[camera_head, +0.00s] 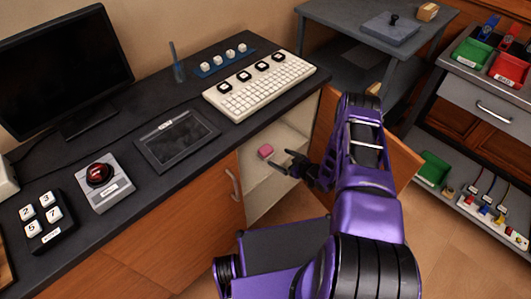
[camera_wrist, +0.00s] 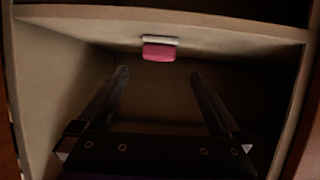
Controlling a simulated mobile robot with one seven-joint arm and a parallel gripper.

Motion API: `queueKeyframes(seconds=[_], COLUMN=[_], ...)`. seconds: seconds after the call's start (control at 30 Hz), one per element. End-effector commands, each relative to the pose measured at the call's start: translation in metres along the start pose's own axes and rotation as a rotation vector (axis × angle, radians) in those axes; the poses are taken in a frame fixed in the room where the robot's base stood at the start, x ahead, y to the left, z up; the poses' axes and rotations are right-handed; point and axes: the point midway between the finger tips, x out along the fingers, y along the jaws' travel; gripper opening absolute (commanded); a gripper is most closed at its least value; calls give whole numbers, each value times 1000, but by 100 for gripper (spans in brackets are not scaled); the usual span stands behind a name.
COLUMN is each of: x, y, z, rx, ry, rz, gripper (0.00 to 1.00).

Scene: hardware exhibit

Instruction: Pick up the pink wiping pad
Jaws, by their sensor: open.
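The pink wiping pad (camera_head: 265,151) is a small block inside the open cabinet under the dark desk. In the wrist view the pad (camera_wrist: 159,53) has a pale strip along its top and lies at a pale shelf board (camera_wrist: 220,30). My gripper (camera_head: 281,160) reaches into the cabinet opening, just right of the pad in the head view. In the wrist view my gripper (camera_wrist: 159,73) is open, with nothing between its two dark fingers. The pad shows beyond the fingertips, centred between them. I cannot tell whether either finger touches the shelf.
The open cabinet door (camera_head: 400,158) stands right of my arm. The cabinet side wall (camera_wrist: 60,90) is close to the fingers. The desk (camera_head: 150,185) holds a keyboard (camera_head: 258,88), a red-button box (camera_head: 103,181) and a monitor (camera_head: 65,65). A grey drawer unit (camera_head: 490,105) stands right.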

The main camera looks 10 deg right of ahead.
Motion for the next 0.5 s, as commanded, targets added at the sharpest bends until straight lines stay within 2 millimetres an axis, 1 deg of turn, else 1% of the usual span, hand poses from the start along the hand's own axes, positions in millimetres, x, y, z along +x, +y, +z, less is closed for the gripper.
queueKeyframes(seconds=[0.03, 0.1, 0.2, 0.3, 0.43, 0.5], x=[13, 26, 41, 50, 57, 65], y=[-1, -1, 0, 0, 0, 0], z=[1, 1, 1, 0, 1, 2], rx=[-3, -3, -2, -1, -1, -2], ry=[3, 2, 1, 0, 0, 1], rz=[-2, -2, 0, 0, 0, -1], gripper=[100, 100, 100, 100, 100, 100])
